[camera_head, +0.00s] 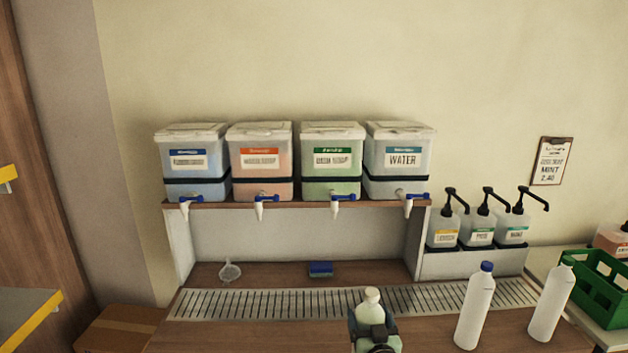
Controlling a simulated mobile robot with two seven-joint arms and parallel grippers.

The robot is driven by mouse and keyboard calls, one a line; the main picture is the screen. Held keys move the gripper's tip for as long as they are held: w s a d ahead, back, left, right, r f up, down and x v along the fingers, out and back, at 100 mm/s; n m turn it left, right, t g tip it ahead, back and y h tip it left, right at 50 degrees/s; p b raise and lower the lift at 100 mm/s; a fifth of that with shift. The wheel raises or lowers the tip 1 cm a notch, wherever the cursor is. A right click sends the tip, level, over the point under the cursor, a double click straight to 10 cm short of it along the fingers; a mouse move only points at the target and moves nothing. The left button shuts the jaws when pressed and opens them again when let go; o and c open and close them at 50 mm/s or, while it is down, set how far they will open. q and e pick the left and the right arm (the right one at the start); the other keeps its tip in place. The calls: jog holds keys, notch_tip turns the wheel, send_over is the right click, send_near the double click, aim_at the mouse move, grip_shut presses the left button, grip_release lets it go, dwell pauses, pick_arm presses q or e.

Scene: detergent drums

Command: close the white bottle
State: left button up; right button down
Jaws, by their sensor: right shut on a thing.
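A small pale white-green bottle (371,299) is at the bottom centre, at the front edge of the grate. My right gripper (375,333) is shut on it, and its dark jaws hide much of the bottle's body. I cannot tell whether its rounded pale top is a cap or a bare neck. A white bottle with a blue cap (474,308) stands to its right on the counter. My left gripper is not in view.
Several tap drums, including the water drum (402,160), stand on a shelf (300,204) over the slotted grate (260,304). A clear funnel (229,271) and a blue sponge (321,269) lie behind it. Pump bottles (480,229) and a green crate (600,290) are at right.

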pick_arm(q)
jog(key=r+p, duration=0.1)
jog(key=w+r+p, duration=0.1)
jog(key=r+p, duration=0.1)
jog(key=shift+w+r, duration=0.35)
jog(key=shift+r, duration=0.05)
pick_arm(e)
jog(key=s+d+f, duration=0.2)
jog(key=s+f, duration=0.3)
jog(key=s, duration=0.3)
jog(key=s+d+f+h, duration=0.1)
jog(key=s+d+f, duration=0.1)
jog(key=s+f, duration=0.4)
jog(key=shift+s+m, duration=0.4)
jog(key=shift+s, duration=0.5)
jog(key=shift+a, duration=0.15)
jog(key=w+a+f+n+g+y, duration=0.1)
jog(key=a+f+n+g+y, duration=0.1)
jog(key=a+n+y, duration=0.2)
jog(key=w+a+f+n+g+y, duration=0.1)
jog(key=a+f+n+g+y, duration=0.1)
jog(key=a+n+y, duration=0.2)
jog(key=a+y, duration=0.3)
jog(key=a, duration=0.2)
jog(key=shift+a, duration=0.2)
